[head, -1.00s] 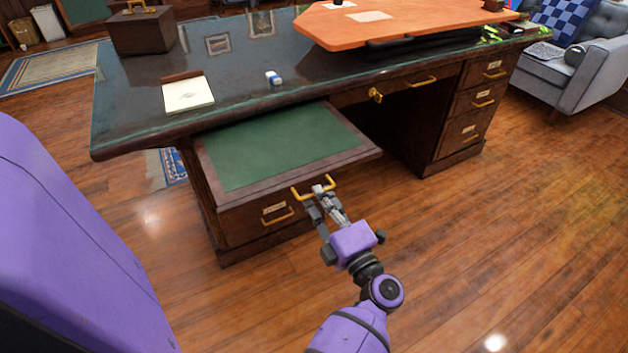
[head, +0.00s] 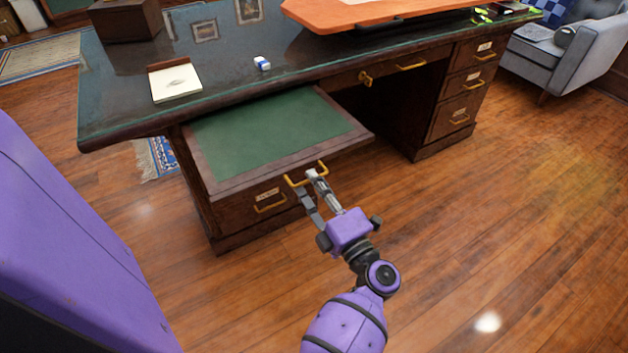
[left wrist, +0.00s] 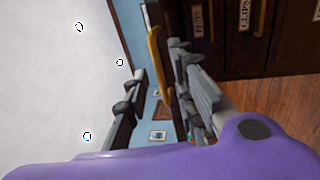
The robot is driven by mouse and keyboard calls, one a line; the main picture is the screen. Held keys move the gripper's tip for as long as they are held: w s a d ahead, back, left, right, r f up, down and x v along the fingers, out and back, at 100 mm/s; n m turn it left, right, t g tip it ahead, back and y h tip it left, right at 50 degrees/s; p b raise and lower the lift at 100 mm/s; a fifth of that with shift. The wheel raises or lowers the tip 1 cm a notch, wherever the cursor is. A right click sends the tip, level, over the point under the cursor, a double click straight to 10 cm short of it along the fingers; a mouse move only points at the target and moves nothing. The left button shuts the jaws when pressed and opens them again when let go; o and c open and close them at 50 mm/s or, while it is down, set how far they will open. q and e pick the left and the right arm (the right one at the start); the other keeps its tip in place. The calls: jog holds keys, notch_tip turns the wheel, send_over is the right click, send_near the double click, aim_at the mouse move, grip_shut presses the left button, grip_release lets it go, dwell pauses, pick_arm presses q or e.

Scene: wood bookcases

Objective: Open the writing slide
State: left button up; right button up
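The writing slide (head: 275,133), a board with a green top and dark wood border, sticks well out from under the desk top at the desk's left side. A brass pull handle (head: 306,176) is on its front edge. My left gripper (head: 307,182) is at this handle, its two fingers apart. In the left wrist view the brass handle (left wrist: 158,65) lies between the spread fingers of the left gripper (left wrist: 157,68), nearer the right-hand finger; I cannot tell whether they touch. My right gripper is not in view.
A labelled drawer (head: 268,198) with a brass handle is just below the slide. The dark desk (head: 220,85) carries a notepad (head: 176,84), a small blue-and-white block (head: 262,63) and an orange board (head: 370,14). A grey sofa (head: 570,60) stands far right. The wood floor (head: 500,230) is clear at right.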

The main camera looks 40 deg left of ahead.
pick_arm(q)
jog(key=v, duration=1.1)
jog(key=shift+s+d, duration=0.2)
jog(key=shift+d, duration=0.1)
